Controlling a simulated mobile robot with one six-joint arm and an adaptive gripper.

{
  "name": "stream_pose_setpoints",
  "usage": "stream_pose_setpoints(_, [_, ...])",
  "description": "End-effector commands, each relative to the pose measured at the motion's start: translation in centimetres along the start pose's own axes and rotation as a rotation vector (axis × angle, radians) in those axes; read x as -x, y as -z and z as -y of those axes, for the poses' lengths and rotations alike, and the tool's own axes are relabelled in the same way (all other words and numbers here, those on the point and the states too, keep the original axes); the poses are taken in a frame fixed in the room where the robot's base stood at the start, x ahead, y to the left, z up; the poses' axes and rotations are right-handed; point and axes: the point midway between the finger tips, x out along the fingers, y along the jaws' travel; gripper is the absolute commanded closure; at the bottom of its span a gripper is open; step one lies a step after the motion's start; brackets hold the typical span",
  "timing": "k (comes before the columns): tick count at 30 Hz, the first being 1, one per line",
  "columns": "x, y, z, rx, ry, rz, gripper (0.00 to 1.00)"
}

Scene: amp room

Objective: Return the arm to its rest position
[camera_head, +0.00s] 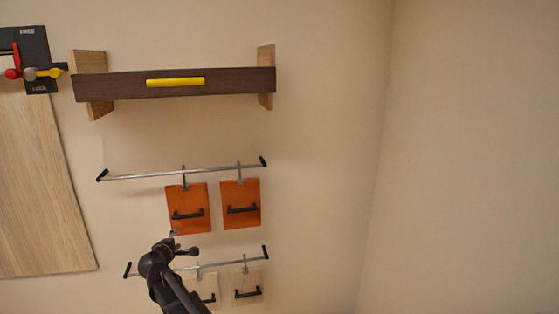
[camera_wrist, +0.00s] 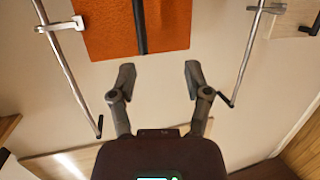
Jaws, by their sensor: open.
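My gripper (camera_head: 183,243) is at the end of my dark arm, in front of the wall and just below the left orange panel (camera_head: 187,196) in the head view. In the wrist view my gripper (camera_wrist: 159,74) has its two grey fingers spread, with nothing between them. An orange panel (camera_wrist: 105,22) with a black handle (camera_wrist: 140,25) lies beyond the fingertips there. The fingers look apart from it.
A second orange panel (camera_head: 240,205) hangs from the upper rail (camera_head: 210,171). Pale panels with black handles hang from the lower rail (camera_head: 220,262), partly behind my arm. A dark shelf (camera_head: 120,86) sits above. The wall at right is bare.

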Motion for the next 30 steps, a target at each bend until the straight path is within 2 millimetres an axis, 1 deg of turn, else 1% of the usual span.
stream_pose_setpoints(1, [-0.1, -0.8, 0.3, -0.010, 0.007, 0.010, 0.37])
stream_pose_setpoints(5, [-0.5, -2.3, 0.8, -0.035, 0.027, 0.033, 0.37])
stream_pose_setpoints(11, [-0.9, -5.2, 1.8, -0.084, 0.065, 0.075, 0.37])
stream_pose_setpoints(17, [-1.4, -9.9, 3.6, -0.161, 0.125, 0.145, 0.37])
stream_pose_setpoints(20, [-1.6, -13.0, 4.9, -0.216, 0.166, 0.192, 0.37])
stream_pose_setpoints(23, [-1.5, -17.0, 6.7, -0.287, 0.220, 0.255, 0.37])
stream_pose_setpoints(24, [-1.4, -18.8, 7.6, -0.322, 0.246, 0.285, 0.37])
stream_pose_setpoints(26, [-1.0, -21.6, 9.0, -0.379, 0.288, 0.331, 0.37])
stream_pose_setpoints(27, [-0.8, -23.4, 9.9, -0.415, 0.315, 0.362, 0.37])
stream_pose_setpoints(29, [-0.3, -26.0, 11.3, -0.470, 0.356, 0.408, 0.37])
stream_pose_setpoints(30, [0.1, -27.6, 12.3, -0.507, 0.383, 0.438, 0.37])
